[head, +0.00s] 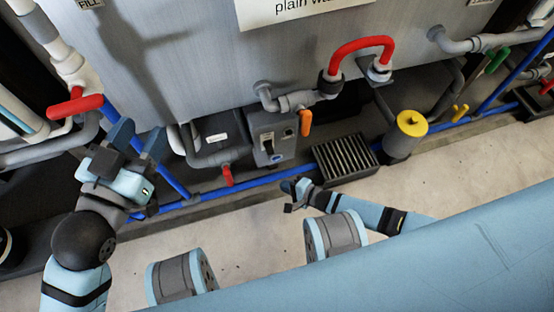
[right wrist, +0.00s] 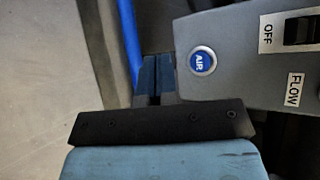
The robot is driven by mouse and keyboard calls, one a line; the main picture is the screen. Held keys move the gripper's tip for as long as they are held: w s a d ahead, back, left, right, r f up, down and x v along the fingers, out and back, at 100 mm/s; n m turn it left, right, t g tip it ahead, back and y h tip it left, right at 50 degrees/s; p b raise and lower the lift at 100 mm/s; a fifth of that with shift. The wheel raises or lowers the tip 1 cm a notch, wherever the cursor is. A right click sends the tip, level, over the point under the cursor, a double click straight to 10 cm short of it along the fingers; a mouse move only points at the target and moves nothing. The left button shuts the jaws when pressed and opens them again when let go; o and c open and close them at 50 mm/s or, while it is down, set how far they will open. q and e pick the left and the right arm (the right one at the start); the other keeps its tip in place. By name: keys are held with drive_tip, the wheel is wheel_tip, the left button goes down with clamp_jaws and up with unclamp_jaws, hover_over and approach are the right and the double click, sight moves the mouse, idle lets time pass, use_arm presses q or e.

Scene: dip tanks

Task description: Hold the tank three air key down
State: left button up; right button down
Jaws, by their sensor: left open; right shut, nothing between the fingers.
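The air key is a round blue button marked AIR (right wrist: 203,61) with a pale ring, on a grey control box (right wrist: 240,85) in the right wrist view. In the head view the box (head: 262,130) hangs on the tank front (head: 190,65), and the key (head: 277,159) is a small blue spot low on it. No tank number is readable. My right gripper (head: 289,187) is shut and empty, below the box. In the right wrist view its fingertips (right wrist: 156,78) are left of the key, beside the box edge, not over the key. My left gripper (head: 138,141) is open and empty at the left.
A red-handled valve (head: 75,106) is close to my left gripper. An orange lever (head: 305,122) is right of the box, and a red lever (head: 228,175) is left of it. A blue pipe (head: 255,182) runs along the floor near a black grate (head: 345,158).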

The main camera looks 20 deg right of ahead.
sight(277, 158)
use_arm(q)
drive_tip(key=shift+w+a+r+m+h+b, duration=0.15)
drive_tip(key=shift+w+a+m+h+b, duration=0.2)
drive_tip(key=shift+m+b, duration=0.35)
use_arm(e)
drive_tip(key=w, duration=0.7)
drive_tip(key=shift+a, duration=0.1)
use_arm(q)
drive_tip(key=shift+d+t, duration=0.15)
drive_tip(key=shift+t, duration=0.15)
drive_tip(key=shift+r, duration=0.1)
idle(0.7)
